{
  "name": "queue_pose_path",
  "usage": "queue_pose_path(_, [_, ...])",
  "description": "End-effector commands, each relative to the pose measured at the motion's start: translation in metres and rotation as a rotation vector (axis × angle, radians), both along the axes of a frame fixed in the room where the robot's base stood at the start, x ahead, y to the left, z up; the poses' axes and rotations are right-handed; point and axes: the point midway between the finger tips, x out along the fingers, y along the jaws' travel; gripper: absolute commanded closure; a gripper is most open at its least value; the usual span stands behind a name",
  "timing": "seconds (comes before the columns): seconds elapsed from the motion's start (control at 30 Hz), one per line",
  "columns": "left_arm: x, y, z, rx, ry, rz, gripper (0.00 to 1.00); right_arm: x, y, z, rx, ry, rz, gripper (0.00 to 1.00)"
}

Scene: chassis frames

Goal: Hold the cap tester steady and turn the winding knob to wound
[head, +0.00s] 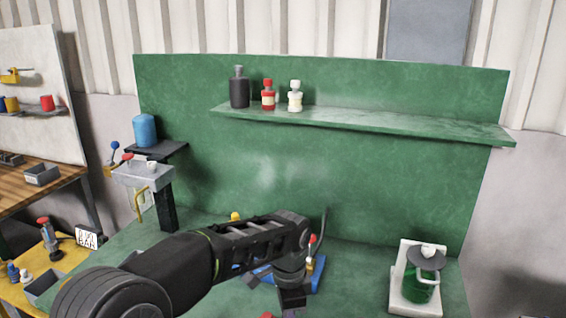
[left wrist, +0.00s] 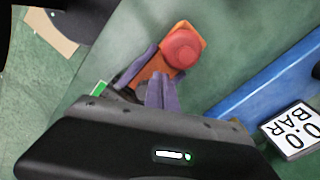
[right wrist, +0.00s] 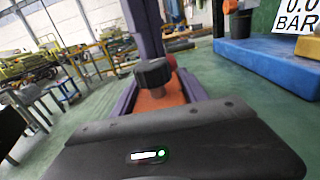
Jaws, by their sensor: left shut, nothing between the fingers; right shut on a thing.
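The cap tester is an orange body with a round red cap (left wrist: 183,47) in the left wrist view. In the right wrist view its orange body (right wrist: 160,98) carries a dark ribbed knob (right wrist: 152,74), with a bit of red behind it. My right gripper (right wrist: 160,92) is shut on the orange body, one purple finger at each side; it is not seen in the head view. My left gripper (left wrist: 160,88) is shut and empty beside the tester; it also shows in the head view (head: 292,298), pointing down. Whether it touches the tester cannot be told.
A blue block (left wrist: 270,80) and a white "0.0 BAR" display (left wrist: 290,130) lie close by. In the head view, a blue base (head: 315,275) is partly behind my arm. A green jar on a white stand (head: 405,295) stands right. A shelf (head: 370,122) holds bottles.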

Motion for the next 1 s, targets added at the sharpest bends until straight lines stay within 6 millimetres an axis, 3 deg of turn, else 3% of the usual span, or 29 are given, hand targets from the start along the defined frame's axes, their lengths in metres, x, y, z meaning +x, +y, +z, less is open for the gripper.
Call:
queue_pose_path(0.37, [0.000, 0.001, 0.005, 0.003, 0.002, 0.001, 1.00, 0.001, -0.001, 0.000, 0.000, 0.001, -0.004, 1.00])
queue_pose_path(0.8, [0.000, 0.002, 0.054, 0.004, 0.002, 0.002, 1.00, 0.002, -0.002, 0.000, 0.000, 0.001, -0.005, 1.00])
queue_pose_path(1.0, [0.000, 0.002, 0.060, 0.004, 0.003, 0.002, 1.00, 0.002, -0.002, 0.000, 0.000, 0.001, -0.005, 1.00])
